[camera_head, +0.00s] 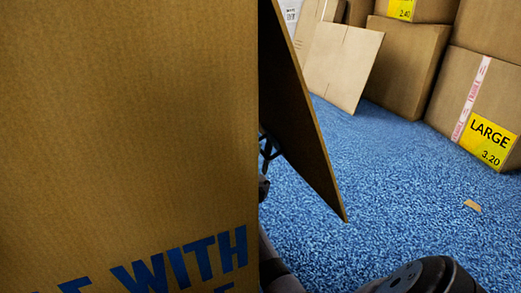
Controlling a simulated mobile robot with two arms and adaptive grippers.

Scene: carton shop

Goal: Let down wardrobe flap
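The wardrobe carton (130,120) fills the left half of the head view, close up, with blue printed lettering low on its face. A brown flap (300,120) stands out at its right edge, slanting down to a pointed corner. My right gripper (268,149) shows only as a small dark piece between the carton's edge and the flap. Its fingertips are mostly hidden, so I cannot tell whether it is open or touching the flap. My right arm runs below it along the bottom. My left gripper is not in view.
Several cartons stand stacked at the back right, one with a yellow LARGE label (488,139). Flat cardboard (340,65) leans at the back. A small brown scrap (472,206) lies on the blue carpet (400,180), which is otherwise clear.

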